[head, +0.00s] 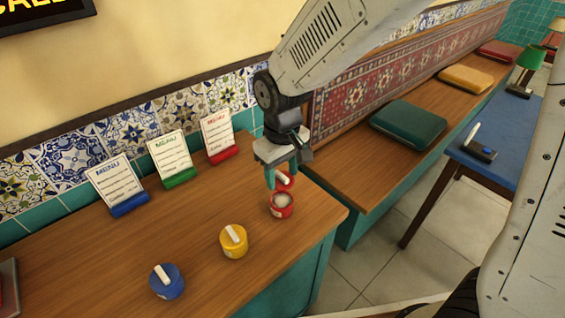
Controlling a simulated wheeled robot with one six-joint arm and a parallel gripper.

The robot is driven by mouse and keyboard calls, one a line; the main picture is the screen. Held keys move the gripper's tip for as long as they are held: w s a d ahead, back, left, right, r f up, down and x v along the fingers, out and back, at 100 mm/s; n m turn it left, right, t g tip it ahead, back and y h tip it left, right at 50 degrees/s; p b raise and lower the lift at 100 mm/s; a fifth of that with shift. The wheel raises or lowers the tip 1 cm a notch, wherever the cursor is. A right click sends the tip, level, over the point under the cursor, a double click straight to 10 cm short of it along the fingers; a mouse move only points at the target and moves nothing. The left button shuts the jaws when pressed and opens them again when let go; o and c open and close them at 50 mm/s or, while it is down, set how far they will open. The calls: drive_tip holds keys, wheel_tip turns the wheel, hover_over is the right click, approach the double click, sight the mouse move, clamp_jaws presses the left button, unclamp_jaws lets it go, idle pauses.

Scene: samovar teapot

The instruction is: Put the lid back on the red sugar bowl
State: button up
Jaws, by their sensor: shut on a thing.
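The red sugar bowl (281,211) stands open near the right end of the wooden counter, with pale sugar showing inside. My gripper (282,180) points down just above and behind the bowl in the head view. It is shut on the red lid (290,184), which has a white handle. The lid appears just above the bowl's far rim. The fingers partly hide it, and I cannot tell whether it touches the bowl or how large the gap is.
A yellow bowl (234,246) and a blue bowl (167,289), each with a white-handled lid, stand to the left on the counter (120,265). Menu cards in blue (129,205), green (180,178) and red (223,156) holders stand along the tiled wall. The counter's edge is close right of the red bowl.

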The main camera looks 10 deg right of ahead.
drive_tip(key=shift+a+f, duration=0.1)
drive_tip(key=shift+f, duration=2.25)
drive_tip(key=shift+s+f, duration=0.1)
drive_tip(key=shift+f, duration=0.25)
idle(0.5)
drive_tip(key=o, duration=1.5)
drive_tip(key=shift+r, duration=3.5)
clamp_jaws()
